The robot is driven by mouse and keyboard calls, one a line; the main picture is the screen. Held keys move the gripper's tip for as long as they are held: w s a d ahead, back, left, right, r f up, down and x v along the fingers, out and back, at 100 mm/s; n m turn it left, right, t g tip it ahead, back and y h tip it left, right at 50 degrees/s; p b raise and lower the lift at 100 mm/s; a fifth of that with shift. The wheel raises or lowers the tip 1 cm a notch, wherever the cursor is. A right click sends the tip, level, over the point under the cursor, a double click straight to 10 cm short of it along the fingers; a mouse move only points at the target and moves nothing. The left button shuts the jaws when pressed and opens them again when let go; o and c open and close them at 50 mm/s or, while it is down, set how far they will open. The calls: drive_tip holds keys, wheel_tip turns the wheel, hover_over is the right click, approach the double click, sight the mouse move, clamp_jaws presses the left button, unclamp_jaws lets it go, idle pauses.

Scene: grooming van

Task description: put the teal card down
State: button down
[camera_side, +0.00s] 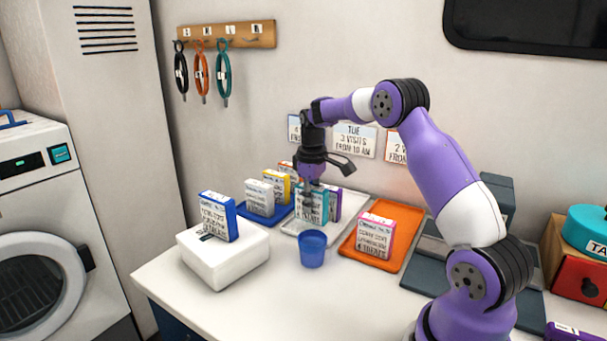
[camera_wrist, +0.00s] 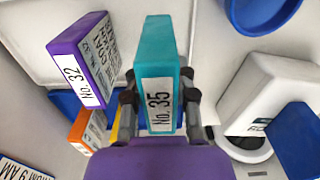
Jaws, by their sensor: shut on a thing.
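The teal card (camera_side: 312,207) is a thick upright block with a printed white face. In the wrist view the teal card (camera_wrist: 157,65) shows the label "No. 35" on its edge. My gripper (camera_side: 312,188) is shut on it from above, with a finger on each side; the gripper (camera_wrist: 158,112) also shows in the wrist view. The card is over the white tray (camera_side: 345,222); I cannot tell whether its bottom touches the tray. A purple card (camera_side: 335,203), labelled "No. 32" in the wrist view (camera_wrist: 85,62), stands close beside it.
A blue cup (camera_side: 313,249) stands just in front of the white tray. The blue tray (camera_side: 249,214) at left holds white, yellow and orange cards. The orange tray (camera_side: 357,256) at right holds a pink card (camera_side: 375,236). A white device (camera_side: 222,258) bears a blue card (camera_side: 218,216).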

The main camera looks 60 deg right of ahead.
drive_tip(key=shift+f, duration=1.4)
drive_tip(key=shift+f, duration=0.1)
drive_tip(key=c, duration=0.7)
unclamp_jaws()
drive_tip(key=shift+o, duration=0.2)
